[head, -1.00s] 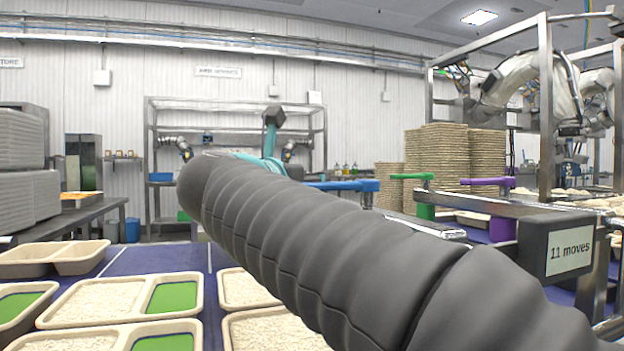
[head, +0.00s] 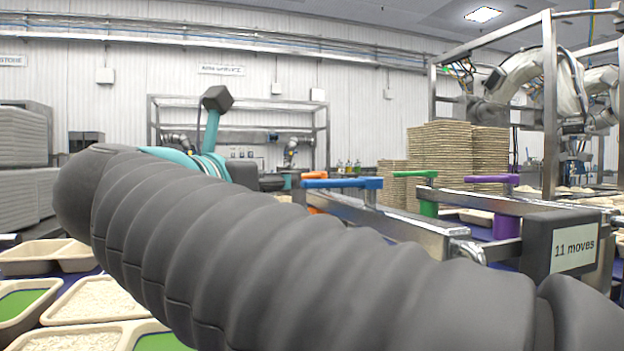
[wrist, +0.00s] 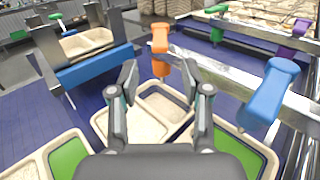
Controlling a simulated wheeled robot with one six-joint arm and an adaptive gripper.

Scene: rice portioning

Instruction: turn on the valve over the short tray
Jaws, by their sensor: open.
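My gripper (wrist: 160,88) is open and empty in the wrist view, its fingers apart above the trays and just in front of the orange valve (wrist: 160,62). The blue valve (wrist: 266,95) is to the right. The green valve (wrist: 217,22) and purple valve (wrist: 293,45) are further back. A two-compartment tray (wrist: 178,135) lies below my gripper, with rice in its larger part. I cannot tell which tray is the short one. In the head view the blue valve (head: 342,183), green valve (head: 428,195) and purple valve (head: 506,205) show; my gripper is hidden there.
A metal rail (wrist: 225,80) carries the orange and blue valves. A tray with a green compartment (wrist: 245,150) is at the lower right. Another tray (wrist: 88,44) sits in a blue-and-grey holder at the upper left.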

